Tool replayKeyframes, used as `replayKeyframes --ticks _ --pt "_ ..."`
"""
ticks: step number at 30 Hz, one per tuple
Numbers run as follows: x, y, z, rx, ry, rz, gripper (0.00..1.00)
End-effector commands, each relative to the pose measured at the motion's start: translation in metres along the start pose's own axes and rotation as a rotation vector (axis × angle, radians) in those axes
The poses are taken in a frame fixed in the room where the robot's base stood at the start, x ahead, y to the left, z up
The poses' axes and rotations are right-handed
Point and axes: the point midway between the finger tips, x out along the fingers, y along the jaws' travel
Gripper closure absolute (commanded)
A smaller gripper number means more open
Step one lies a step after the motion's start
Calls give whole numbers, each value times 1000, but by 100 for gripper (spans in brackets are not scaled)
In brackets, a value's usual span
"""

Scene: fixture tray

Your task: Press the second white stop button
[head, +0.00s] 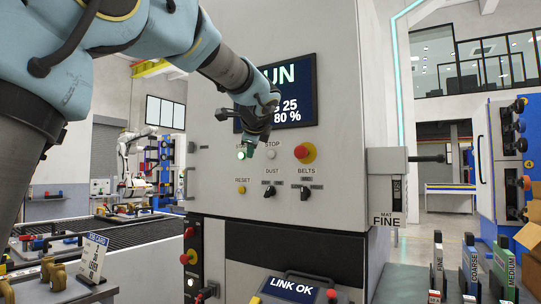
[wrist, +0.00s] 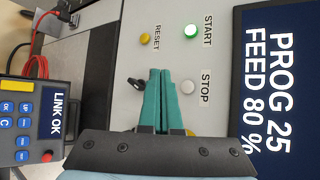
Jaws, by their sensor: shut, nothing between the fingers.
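A white stop button (head: 271,154) sits on the grey machine panel under the label STOP, between the green start button (head: 241,155) and a red mushroom button on yellow (head: 304,152). The white button also shows in the wrist view (wrist: 187,87), just right of my fingertips. My gripper (head: 251,152) is shut and empty, with teal fingers (wrist: 160,72) pointing at the panel between the start and stop buttons in the head view. Contact with the panel cannot be told. I see only one white stop button.
A yellow reset button (head: 241,189) and black dust (head: 270,191) and belts (head: 305,192) knobs sit below. The screen (head: 290,92) is above. A pendant reading LINK OK (head: 292,289) is lower down. A slotted tray stands left.

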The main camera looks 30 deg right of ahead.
Motion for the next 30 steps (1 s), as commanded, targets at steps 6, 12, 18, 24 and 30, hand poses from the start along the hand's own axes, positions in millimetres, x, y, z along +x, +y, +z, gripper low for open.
replayKeyframes --ticks 6,12,18,24,30 --pt "17 -16 -13 2 0 2 100" --pt "37 -30 -26 2 -1 1 100" --pt "51 -40 -36 1 -1 1 100" --pt "57 -42 -41 -1 0 1 100" --pt "58 -41 -42 -1 0 0 100"
